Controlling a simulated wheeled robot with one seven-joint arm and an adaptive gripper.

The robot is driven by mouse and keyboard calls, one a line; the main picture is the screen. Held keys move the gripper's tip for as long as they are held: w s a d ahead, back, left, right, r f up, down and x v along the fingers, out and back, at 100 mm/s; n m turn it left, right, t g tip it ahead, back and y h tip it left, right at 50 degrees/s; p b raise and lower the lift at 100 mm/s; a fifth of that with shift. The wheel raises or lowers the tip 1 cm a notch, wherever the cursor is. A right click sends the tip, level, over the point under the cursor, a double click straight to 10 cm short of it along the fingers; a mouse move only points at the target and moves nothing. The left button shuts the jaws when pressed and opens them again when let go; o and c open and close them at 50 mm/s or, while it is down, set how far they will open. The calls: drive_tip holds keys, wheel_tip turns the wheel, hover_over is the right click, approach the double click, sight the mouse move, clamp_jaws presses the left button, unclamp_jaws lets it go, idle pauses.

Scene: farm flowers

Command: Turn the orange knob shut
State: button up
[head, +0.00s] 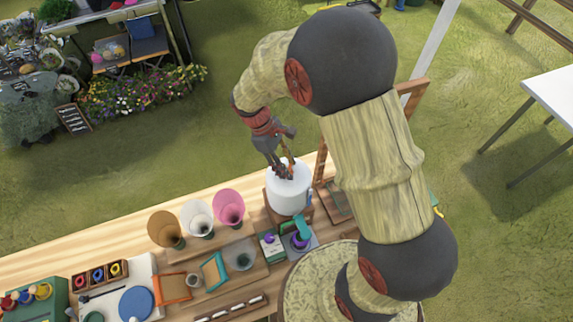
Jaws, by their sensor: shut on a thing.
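My gripper (280,170) is over a white cylindrical container (287,193) near the table's back edge. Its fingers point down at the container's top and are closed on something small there. A bit of orange (289,162) shows beside the fingers; it may be part of the orange knob, but the fingers hide most of it. I cannot tell how far the knob is turned. The container stands upright on a brown wooden block (307,214).
Three cones, tan (166,228), white (197,215) and pink (229,206), stand left of the container on the wooden table (60,262). A small box (271,244) and a teal item (302,228) are in front. A wooden frame (321,160) stands close on the right.

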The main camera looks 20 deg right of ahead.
drive_tip(key=m, duration=0.2)
drive_tip(key=m+y, duration=0.1)
drive_tip(key=m, duration=0.1)
drive_tip(key=shift+w+d+m+g+y, duration=0.15)
drive_tip(key=shift+m+g+y, duration=0.15)
drive_tip(key=shift+g, duration=0.1)
drive_tip(key=shift+d+m+y, duration=0.1)
drive_tip(key=shift+m+y, duration=0.8)
drive_tip(key=shift+m, duration=1.4)
drive_tip(key=o, duration=1)
drive_tip(key=shift+o, duration=0.8)
drive_tip(key=shift+g, duration=0.3)
drive_tip(key=v, duration=1.2)
